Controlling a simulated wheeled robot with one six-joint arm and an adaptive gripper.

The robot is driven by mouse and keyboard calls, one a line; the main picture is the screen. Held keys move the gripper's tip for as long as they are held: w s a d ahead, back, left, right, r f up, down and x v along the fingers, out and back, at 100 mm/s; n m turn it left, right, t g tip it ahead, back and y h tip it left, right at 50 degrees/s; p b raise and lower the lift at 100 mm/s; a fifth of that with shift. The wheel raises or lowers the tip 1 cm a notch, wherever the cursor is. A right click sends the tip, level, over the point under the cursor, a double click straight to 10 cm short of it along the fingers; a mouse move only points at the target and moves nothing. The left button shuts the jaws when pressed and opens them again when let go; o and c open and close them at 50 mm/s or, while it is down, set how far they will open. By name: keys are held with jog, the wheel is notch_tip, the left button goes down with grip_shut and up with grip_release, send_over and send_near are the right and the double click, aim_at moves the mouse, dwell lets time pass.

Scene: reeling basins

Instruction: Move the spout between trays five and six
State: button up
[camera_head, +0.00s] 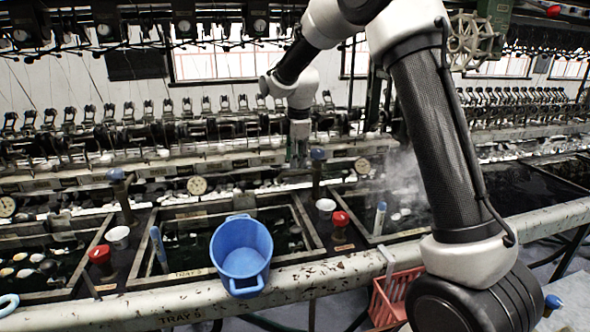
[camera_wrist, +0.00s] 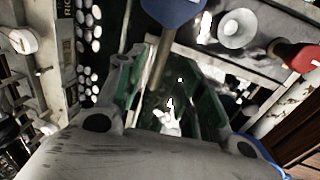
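The spout between the trays appears as a blue-topped upright post (camera_head: 318,154) behind the gap between tray five (camera_head: 192,273) and the steaming tray (camera_head: 378,240) to its right. In the wrist view its blue top (camera_wrist: 174,10) and brown stem (camera_wrist: 160,65) show close in front of my gripper. My gripper (camera_head: 297,160) points down just left of the post. Its green-lined fingers (camera_wrist: 165,88) are apart. The stem appears in line with the gap, but I cannot tell whether it lies between the fingers. The spout's lower end is hidden.
A blue bucket (camera_head: 241,255) stands over tray five's front. A white cup (camera_head: 325,207) and a red-topped pot (camera_head: 341,220) stand between the trays near the spout. Another blue-topped post (camera_head: 116,176) stands left. Gauges and reeling fittings line the back. A red basket (camera_head: 396,295) is front right.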

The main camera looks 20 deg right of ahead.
aim_at(295, 172)
jog(key=shift+w+f, duration=0.25)
jog(key=shift+f, duration=0.95)
jog(key=shift+w+f, duration=0.2)
jog(key=shift+f, duration=0.95)
grip_shut()
